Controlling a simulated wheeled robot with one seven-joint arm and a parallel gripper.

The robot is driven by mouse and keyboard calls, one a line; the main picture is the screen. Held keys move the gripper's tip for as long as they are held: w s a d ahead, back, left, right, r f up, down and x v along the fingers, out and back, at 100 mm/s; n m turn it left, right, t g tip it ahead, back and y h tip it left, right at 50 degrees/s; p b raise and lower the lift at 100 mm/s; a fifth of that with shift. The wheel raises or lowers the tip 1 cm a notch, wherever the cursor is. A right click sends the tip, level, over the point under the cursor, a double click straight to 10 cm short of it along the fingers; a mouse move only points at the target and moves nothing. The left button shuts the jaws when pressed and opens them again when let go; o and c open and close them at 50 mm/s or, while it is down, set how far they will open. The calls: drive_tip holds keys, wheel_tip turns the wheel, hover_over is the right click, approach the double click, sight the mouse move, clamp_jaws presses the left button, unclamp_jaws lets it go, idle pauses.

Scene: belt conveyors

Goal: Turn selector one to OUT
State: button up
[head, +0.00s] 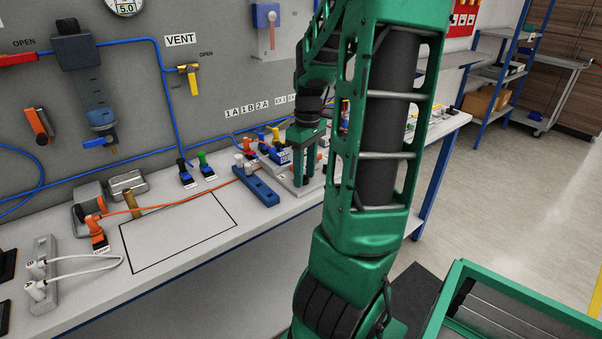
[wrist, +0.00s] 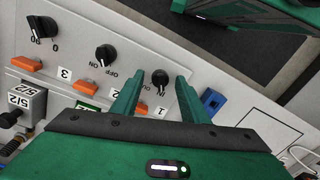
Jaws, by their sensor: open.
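Selector one (wrist: 160,77) is a small black rotary knob on a light grey panel (wrist: 130,40). It is the rightmost of three knobs in the wrist view, where the lettering shows upside down. A label that seems to read OUT is at its lower left, and the numeral 1 is below it. Which way its pointer is set is too small to tell. My gripper (wrist: 158,82) is open, with one green finger on each side of the knob in the picture. Contact is not clear. In the head view my gripper (head: 305,160) points down at the bench; the knob is hidden there.
Two more black knobs, selector two (wrist: 105,54) and selector three (wrist: 43,27), sit left of selector one, with orange tags nearby. A blue block (wrist: 212,101) lies close to the right finger. An orange cable (head: 180,203) crosses the bench; the outlined area (head: 180,232) is bare.

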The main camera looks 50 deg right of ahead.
drive_tip(key=c, duration=1)
drive_tip(key=shift+a, duration=0.15)
clamp_jaws()
drive_tip(key=shift+m, duration=0.3)
drive_tip(key=m, duration=0.4)
drive_tip(key=shift+m, duration=0.3)
drive_tip(key=m, duration=0.6)
drive_tip(key=shift+a+t, duration=0.15)
drive_tip(key=shift+t, duration=0.15)
drive_tip(key=shift+m, duration=0.4)
